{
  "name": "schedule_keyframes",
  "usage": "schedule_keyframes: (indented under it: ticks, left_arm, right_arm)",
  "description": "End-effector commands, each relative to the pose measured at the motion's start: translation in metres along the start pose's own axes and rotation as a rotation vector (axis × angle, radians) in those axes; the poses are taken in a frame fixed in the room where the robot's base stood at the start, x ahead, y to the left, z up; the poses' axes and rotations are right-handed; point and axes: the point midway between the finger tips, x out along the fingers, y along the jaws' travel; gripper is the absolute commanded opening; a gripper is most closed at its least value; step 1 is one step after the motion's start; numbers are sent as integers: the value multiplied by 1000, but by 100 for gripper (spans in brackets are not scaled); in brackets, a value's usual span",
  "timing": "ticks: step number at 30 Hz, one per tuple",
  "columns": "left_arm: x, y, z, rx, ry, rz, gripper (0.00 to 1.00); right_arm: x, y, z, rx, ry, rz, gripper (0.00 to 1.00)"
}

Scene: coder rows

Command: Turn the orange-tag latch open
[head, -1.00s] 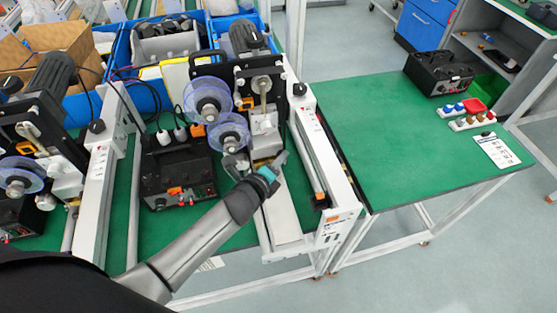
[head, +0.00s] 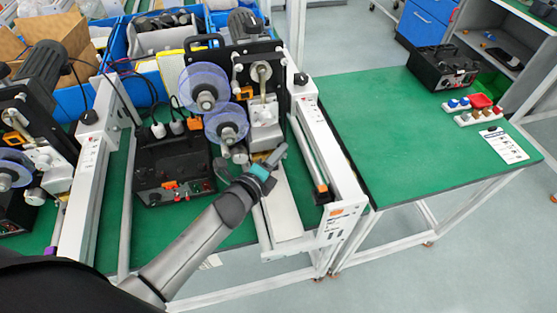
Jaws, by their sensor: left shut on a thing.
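The right-hand coder has an orange tag (head: 336,212) on the front end of its white frame. Its print head (head: 265,135) is a light metal block beside two clear-blue reels, the upper one (head: 203,88) and the lower one (head: 227,123). My left gripper (head: 256,161) is at the lower front of this head, shut on a small part there. I take the part to be the latch; the fingers hide it, so its angle does not show. My right gripper is not in view.
A black control box (head: 174,165) stands left of the coder. Another coder (head: 50,165) with a purple tag is at far left. Blue bins (head: 150,62) stand behind. The green table (head: 400,135) at right is mostly clear, with a black case (head: 443,67) at its back.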

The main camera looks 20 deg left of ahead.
Motion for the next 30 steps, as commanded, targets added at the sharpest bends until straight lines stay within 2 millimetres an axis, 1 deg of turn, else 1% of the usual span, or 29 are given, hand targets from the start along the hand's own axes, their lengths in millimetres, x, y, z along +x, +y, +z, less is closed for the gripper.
schedule_keyframes:
  ticks: [1,6,12,15,21,30]
  left_arm:
    - [2,7,-1,-24,-3,-25,0]
    - [2,10,-1,-110,-3,-110,0]
    - [2,10,-1,-195,-3,-195,0]
    - [2,10,-1,-226,-3,-227,0]
    - [2,10,-1,-267,-2,-266,0]
    - [1,8,0,-282,-2,-281,0]
  right_arm:
    - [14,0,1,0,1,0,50]
    - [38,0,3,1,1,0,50]
    - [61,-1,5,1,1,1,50]
    - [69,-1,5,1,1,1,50]
    - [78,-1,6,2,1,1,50]
    - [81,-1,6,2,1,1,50]
